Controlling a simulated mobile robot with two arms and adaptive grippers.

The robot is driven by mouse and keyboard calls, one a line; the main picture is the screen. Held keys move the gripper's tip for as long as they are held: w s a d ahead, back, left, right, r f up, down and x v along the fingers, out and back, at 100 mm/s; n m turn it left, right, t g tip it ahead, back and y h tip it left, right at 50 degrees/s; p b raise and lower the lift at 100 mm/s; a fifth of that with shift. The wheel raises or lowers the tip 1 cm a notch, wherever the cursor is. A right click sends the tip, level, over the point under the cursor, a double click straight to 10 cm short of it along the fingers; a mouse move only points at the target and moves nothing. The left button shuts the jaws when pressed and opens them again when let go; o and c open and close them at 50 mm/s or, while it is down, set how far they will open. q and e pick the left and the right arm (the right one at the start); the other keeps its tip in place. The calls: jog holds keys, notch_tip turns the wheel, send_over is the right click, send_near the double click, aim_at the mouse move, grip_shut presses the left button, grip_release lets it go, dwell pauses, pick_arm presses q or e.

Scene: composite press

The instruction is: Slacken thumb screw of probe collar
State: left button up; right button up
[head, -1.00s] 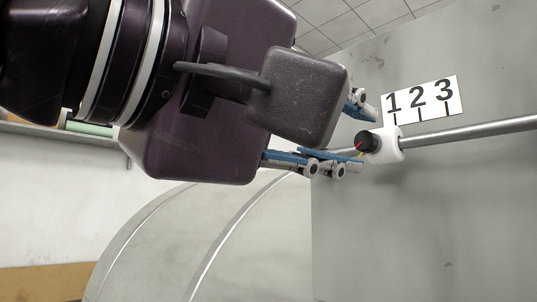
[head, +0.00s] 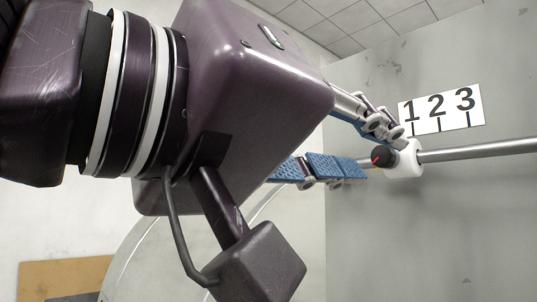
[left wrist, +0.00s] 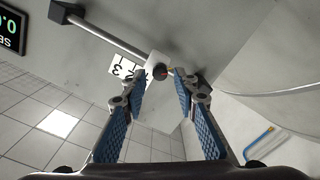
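The white probe collar (head: 405,160) sits on a horizontal metal rod, just below the "1" of the number plate. Its black thumb screw (head: 382,156) with a red mark faces my left gripper. In the left wrist view the thumb screw (left wrist: 160,71) shows beyond the fingertips, about midway between them. My left gripper (head: 378,152) is open, one blue-padded finger above the screw and one below it in the head view. In the left wrist view the fingers (left wrist: 160,80) stand apart with a gap either side of the screw; contact is not clear. My right gripper is not in view.
The rod (head: 480,149) runs along a grey panel (head: 440,230). The plate marked 1, 2, 3 (head: 441,109) is just above the collar. A dark display with green digits (left wrist: 10,28) is at the left wrist view's corner. A blue-and-yellow handle (left wrist: 258,143) shows at right.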

pick_arm(q)
jog(key=shift+w+d, duration=0.1)
jog(key=shift+x, duration=1.2)
jog(key=shift+c, duration=0.6)
